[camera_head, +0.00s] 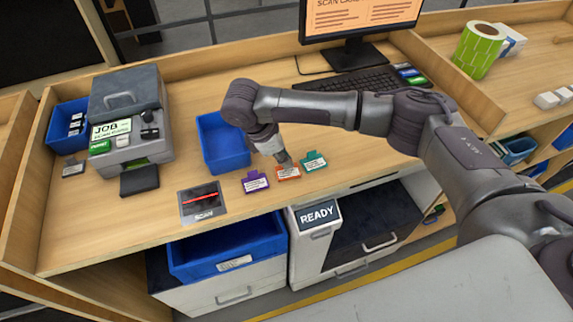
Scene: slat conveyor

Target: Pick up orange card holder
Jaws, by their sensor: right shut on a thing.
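The orange card holder (288,173) lies near the front edge of the wooden desk, between a purple card holder (255,181) on its left and a teal card holder (314,161) on its right. My right gripper (283,158) points down at the orange card holder and is shut on its back edge. The fingertips are small and partly hidden. The holder looks to be at desk level; whether it is lifted at all I cannot tell. My left gripper is not in view.
An empty blue bin (223,143) stands just left of my right gripper. A scan pad (203,202) lies farther left, near a grey card printer (130,115). A keyboard (352,82) and monitor (359,22) are behind my arm.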

